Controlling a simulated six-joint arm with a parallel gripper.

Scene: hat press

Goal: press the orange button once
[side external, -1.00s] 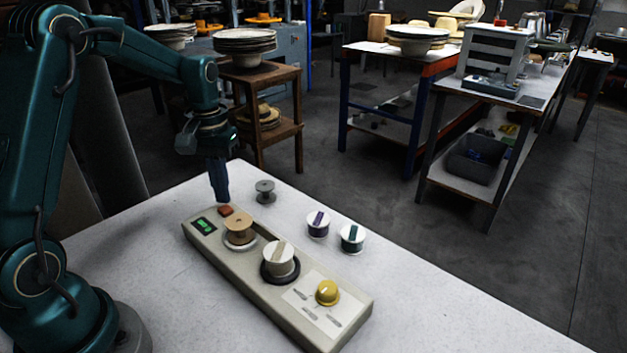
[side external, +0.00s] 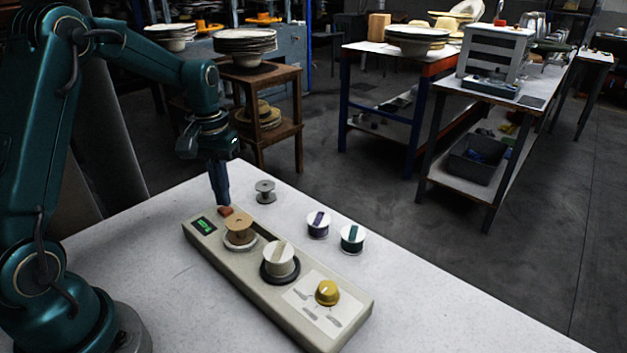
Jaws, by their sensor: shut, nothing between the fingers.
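The orange button (side external: 226,211) is a small reddish-orange block at the far left end of a beige control panel (side external: 335,338). My gripper (side external: 222,203) is shut and empty and points down at the button. Its fingertips are right at the button's top in the picture and cover part of it. I cannot tell whether they touch it or how far the button is pressed in.
Beside the button the panel carries a green display (side external: 204,225), a tan spool (side external: 238,228), a white knob (side external: 280,259) and a yellow knob (side external: 327,292). A grey spool (side external: 265,191), a purple spool (side external: 318,224) and a green spool (side external: 352,238) stand behind it. The table's front right is clear.

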